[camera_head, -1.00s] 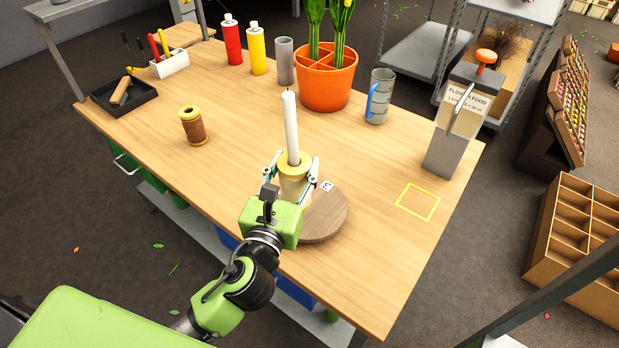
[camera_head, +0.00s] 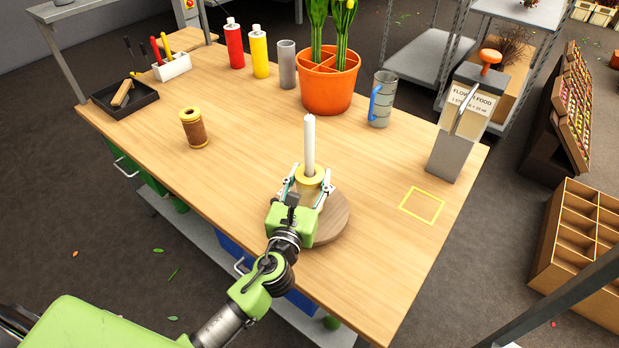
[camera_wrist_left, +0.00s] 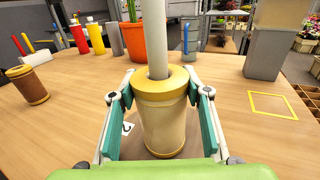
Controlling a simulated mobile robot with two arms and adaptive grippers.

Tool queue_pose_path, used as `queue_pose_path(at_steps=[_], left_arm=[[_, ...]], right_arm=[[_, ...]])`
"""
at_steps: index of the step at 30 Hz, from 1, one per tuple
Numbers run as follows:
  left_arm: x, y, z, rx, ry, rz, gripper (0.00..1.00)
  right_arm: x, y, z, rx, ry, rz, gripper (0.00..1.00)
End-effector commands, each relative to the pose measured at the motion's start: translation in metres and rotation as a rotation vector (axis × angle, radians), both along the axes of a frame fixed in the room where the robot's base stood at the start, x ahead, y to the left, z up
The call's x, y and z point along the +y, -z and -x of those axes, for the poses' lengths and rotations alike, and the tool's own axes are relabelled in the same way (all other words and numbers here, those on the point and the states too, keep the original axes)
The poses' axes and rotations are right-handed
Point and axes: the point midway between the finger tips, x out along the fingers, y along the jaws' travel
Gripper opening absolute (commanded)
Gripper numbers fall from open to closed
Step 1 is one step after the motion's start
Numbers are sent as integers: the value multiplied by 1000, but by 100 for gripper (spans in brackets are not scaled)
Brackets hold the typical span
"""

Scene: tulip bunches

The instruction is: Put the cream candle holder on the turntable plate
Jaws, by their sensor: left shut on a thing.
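The cream candle holder (camera_head: 313,184) has a yellow rim and a tall white candle (camera_head: 309,143) standing upright in it. My left gripper (camera_head: 308,190) is shut on the holder, one finger on each side; the wrist view shows the holder (camera_wrist_left: 163,125) between the teal finger pads. The round wooden turntable plate (camera_head: 335,222) lies near the table's front edge. The holder is upright over the plate, and my gripper hides part of the plate. I cannot tell whether the holder's base touches it. My right gripper is not in view.
A brown spool-like holder (camera_head: 193,128) stands to the left. At the back are red (camera_head: 234,46) and yellow bottles (camera_head: 259,52), a grey cylinder (camera_head: 287,65), an orange pot (camera_head: 328,90) and a jug (camera_head: 381,100). A flower-food dispenser (camera_head: 448,153) stands right. The yellow-outlined square (camera_head: 422,205) is empty.

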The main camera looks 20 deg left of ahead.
Motion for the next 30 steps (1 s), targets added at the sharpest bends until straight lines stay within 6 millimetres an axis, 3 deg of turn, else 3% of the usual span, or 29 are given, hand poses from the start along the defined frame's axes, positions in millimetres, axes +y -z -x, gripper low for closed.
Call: queue_pose_path(at_steps=[5, 6, 7, 20, 30], left_arm=[[0, 3, 0, -2, 0, -1, 3], [0, 3, 0, 0, 0, -1, 52], [0, 3, 0, 1, 0, -1, 60], [0, -2, 1, 1, 0, -1, 61], [-3, 4, 67, 4, 1, 0, 61]], right_arm=[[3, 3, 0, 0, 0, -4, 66], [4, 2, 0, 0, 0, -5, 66], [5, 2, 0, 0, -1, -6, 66], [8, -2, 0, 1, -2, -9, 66], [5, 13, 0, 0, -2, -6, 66]])
